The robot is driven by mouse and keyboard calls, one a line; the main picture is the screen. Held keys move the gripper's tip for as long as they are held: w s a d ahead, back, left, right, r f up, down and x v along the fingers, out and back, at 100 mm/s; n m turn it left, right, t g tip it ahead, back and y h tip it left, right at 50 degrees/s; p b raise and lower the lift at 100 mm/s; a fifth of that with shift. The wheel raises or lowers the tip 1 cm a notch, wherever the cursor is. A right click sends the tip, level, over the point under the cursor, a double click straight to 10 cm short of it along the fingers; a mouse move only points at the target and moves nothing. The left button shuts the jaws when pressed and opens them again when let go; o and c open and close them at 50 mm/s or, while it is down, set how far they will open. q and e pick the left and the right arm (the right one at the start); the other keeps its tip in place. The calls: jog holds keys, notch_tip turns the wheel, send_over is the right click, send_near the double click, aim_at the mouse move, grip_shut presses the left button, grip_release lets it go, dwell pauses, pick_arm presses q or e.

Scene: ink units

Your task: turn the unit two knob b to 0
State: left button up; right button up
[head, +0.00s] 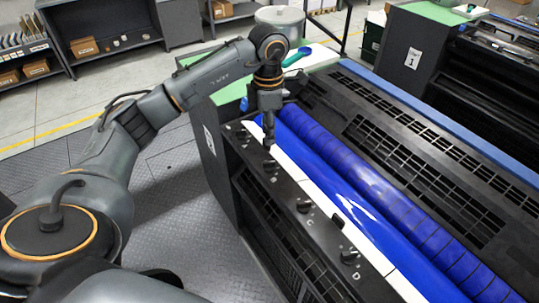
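The near ink unit (222,178) has a row of dark knobs along its front ledge. Unit two knob b (269,165) is the second knob from the far end; its pointer and scale are too small to read. My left gripper (268,145) points down right above this knob, its fingertips at or close to the knob's top. I cannot tell whether the fingers touch it, or whether they are open or shut. The knob marked C (304,205) and the knob marked D (349,256) are nearer along the ledge. My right gripper is not in view.
A blue ink roller (375,191) and a white strip lie right beside the knob ledge. A second unit with a plate marked 1 (413,58) stands behind at the right. Shelves with boxes (85,47) stand at the back left. The floor left of the near unit is clear.

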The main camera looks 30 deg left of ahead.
aim_at(269, 162)
pick_arm(q)
notch_tip(269, 162, down, 10)
jog(key=p, duration=0.2)
jog(key=shift+r+p, duration=0.25)
jog(key=shift+p, duration=0.15)
jog(key=shift+f, duration=0.55)
grip_shut()
